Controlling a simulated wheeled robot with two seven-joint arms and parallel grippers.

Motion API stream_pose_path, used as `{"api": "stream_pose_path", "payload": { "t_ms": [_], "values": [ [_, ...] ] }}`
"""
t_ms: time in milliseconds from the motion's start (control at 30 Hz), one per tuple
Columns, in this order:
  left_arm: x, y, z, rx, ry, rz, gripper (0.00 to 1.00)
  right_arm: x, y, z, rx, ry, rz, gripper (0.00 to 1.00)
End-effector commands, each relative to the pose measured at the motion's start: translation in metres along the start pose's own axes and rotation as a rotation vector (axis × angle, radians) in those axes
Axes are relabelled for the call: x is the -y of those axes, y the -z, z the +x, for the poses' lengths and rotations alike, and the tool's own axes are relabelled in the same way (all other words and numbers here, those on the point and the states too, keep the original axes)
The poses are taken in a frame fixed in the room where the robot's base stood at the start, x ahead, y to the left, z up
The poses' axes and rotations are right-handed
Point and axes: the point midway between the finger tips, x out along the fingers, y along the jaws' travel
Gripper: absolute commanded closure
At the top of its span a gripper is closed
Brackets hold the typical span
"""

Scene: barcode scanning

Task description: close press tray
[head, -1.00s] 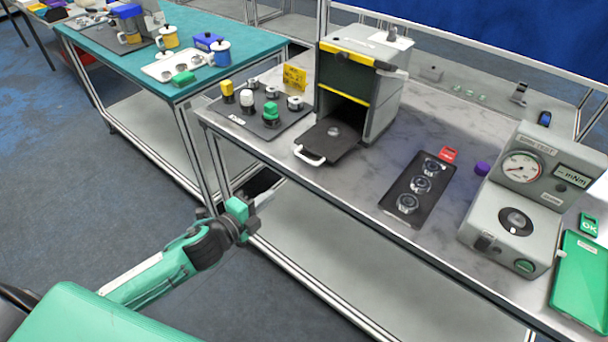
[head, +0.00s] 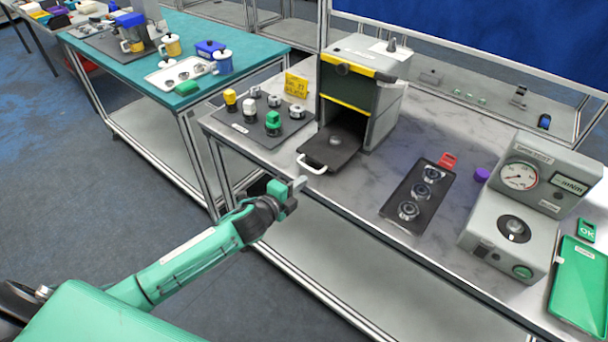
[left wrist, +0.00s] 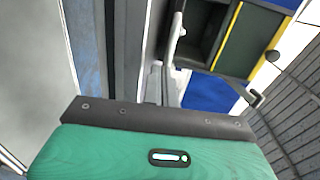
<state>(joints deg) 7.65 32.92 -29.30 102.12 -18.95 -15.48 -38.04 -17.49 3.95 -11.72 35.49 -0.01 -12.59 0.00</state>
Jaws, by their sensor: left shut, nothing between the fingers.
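The press (head: 365,90) is a grey box with a dark front and yellow edges, standing at the back left of the marble-topped table. In the left wrist view the handle (left wrist: 174,40) and press (left wrist: 235,40) show above the gripper. My right gripper is not in view.
A dark mat (head: 258,125) with coloured knobs lies left of the tray. Bare marble lies between tray and plate.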

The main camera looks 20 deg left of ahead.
Motion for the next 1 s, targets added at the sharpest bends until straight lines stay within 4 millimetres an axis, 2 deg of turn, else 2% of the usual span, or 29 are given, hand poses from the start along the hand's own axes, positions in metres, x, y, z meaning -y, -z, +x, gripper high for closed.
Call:
{"api": "stream_pose_path", "payload": {
  "t_ms": [200, 667, 1000],
  "values": [
    [0.007, 0.000, 0.019, 0.000, 0.000, -0.001, 1.00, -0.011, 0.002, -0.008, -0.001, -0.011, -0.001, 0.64],
    [0.007, 0.000, 0.023, 0.000, 0.000, 0.000, 1.00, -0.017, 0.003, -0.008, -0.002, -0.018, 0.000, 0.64],
    [0.013, 0.001, 0.061, 0.000, 0.001, 0.001, 1.00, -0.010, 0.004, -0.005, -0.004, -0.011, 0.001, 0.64]
  ]
}}
